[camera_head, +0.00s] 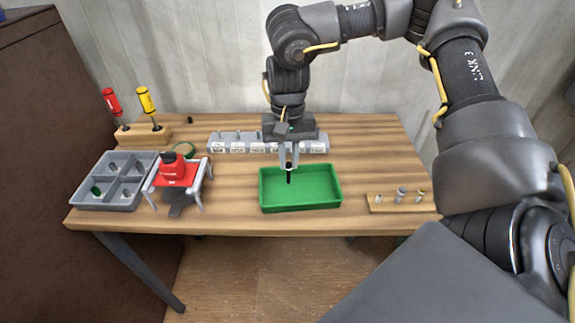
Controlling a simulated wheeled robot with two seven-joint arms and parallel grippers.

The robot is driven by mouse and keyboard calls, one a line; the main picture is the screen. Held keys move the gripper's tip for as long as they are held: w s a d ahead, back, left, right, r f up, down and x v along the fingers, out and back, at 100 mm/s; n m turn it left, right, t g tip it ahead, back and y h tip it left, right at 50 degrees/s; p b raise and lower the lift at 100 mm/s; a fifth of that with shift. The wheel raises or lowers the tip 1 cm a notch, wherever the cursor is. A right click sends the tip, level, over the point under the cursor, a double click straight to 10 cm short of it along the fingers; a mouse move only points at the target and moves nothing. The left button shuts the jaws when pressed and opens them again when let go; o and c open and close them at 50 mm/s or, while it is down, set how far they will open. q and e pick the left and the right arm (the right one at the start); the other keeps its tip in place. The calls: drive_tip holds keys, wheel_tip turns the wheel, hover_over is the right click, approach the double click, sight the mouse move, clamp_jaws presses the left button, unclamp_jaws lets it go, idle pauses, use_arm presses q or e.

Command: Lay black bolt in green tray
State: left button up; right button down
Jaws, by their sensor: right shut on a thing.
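The black bolt (289,174) hangs upright between the fingertips of my right gripper (288,163). The gripper points straight down and is shut on the bolt's upper part. The green tray (331,202) sits on the wooden table near its front edge. The bolt is over the back half of the tray; I cannot tell whether its lower end touches the tray floor. No other thing shows in the tray. My left gripper does not show.
Behind the tray is a grey labelled rack (228,146). A wooden block with small pegs (410,207) lies right. A red device on a stand (178,172), a grey compartment box (105,205) and a screwdriver block (143,138) are left.

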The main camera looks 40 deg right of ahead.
sight(287, 169)
drive_tip(key=shift+w+f, duration=0.1)
drive_tip(key=shift+f, duration=0.05)
drive_tip(key=f, duration=0.1)
drive_tip(key=f+p, duration=0.1)
drive_tip(key=f, duration=0.1)
drive_tip(key=shift+w+f, duration=0.1)
drive_tip(key=shift+w, duration=0.15)
drive_tip(key=shift+w+d+f, duration=0.1)
drive_tip(key=shift+f, duration=0.15)
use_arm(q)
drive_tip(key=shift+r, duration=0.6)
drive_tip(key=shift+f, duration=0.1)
use_arm(e)
drive_tip(key=shift+f, duration=0.2)
drive_tip(key=c, duration=1.4)
unclamp_jaws()
